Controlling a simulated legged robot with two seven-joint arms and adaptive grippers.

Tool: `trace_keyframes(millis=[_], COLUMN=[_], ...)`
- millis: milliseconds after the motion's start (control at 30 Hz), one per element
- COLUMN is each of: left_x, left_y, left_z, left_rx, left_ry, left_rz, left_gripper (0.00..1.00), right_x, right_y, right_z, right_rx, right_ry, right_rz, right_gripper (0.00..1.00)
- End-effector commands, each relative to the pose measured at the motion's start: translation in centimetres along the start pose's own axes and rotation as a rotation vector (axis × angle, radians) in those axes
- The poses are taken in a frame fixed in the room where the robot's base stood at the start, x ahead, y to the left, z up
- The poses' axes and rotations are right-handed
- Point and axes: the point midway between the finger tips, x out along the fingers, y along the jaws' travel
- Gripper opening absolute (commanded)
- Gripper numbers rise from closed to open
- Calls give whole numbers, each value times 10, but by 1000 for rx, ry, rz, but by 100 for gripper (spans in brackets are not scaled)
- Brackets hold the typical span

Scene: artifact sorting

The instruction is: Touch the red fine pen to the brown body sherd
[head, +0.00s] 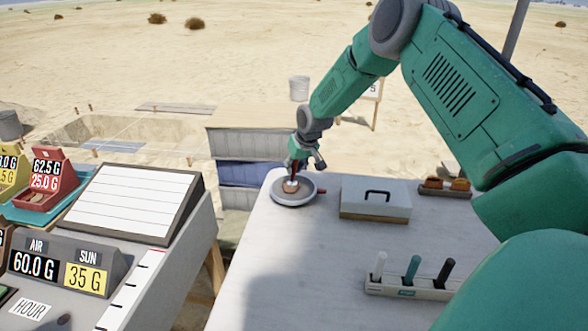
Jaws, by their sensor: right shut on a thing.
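My right gripper (294,173) is at the far left corner of the white table, pointing down over a round grey dish (278,198). It is shut on a thin dark red thing, which looks like the red fine pen (294,168) and is mostly hidden by the fingers. A brown sherd (289,189) lies in the dish directly below the gripper. The pen's lower end is at or just above the sherd; I cannot tell whether they touch. My left gripper is not in view.
A grey lidded box (376,203) stands right of the dish. A holder (412,288) bears white, teal and black pens. Brown pieces (446,184) sit in a rack at the back. A console with number displays (60,270) stands left. The table's middle is clear.

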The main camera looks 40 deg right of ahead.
Motion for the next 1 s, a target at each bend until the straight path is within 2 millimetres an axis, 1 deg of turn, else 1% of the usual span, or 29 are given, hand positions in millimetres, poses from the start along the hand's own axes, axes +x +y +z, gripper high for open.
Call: trace_keyframes(millis=[33,100,1000], left_x=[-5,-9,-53], left_y=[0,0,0], left_z=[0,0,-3], left_rx=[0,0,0], left_ry=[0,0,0], left_rz=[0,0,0], left_gripper=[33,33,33], right_x=[-6,-10,-60], right_y=[-1,-1,-6], right_z=[-3,-4,-25], right_rx=[0,0,0], right_ry=[1,1,1], right_rz=[0,0,0], right_gripper=[0,0,0])
